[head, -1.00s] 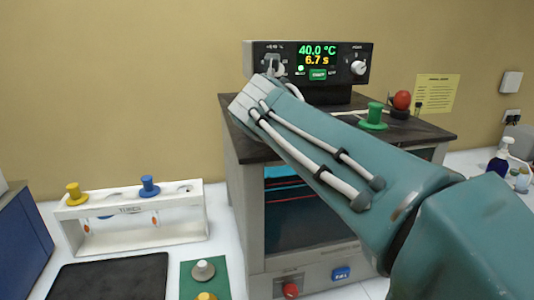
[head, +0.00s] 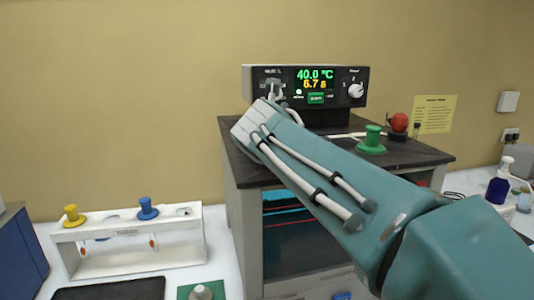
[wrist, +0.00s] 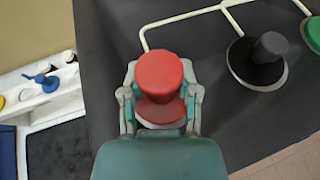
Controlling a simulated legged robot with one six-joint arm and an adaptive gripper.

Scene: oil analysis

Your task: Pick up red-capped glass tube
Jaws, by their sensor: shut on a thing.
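The red cap (wrist: 160,75) of the tube is between the fingers of my gripper (wrist: 160,108) in the wrist view. The fingers are shut on it, one on each side, just above the dark bath top (wrist: 110,40). The glass below the cap is hidden, so I cannot tell whether the tube is still in its hole. In the head view my arm hides the gripper and the red cap.
A black cap (wrist: 268,55) and a green cap (wrist: 314,33) stand to the right, beside a white pipe (wrist: 185,16). A white rack (head: 130,258) with yellow and blue caps stands left of the bath. A control box (head: 307,88) stands at the back.

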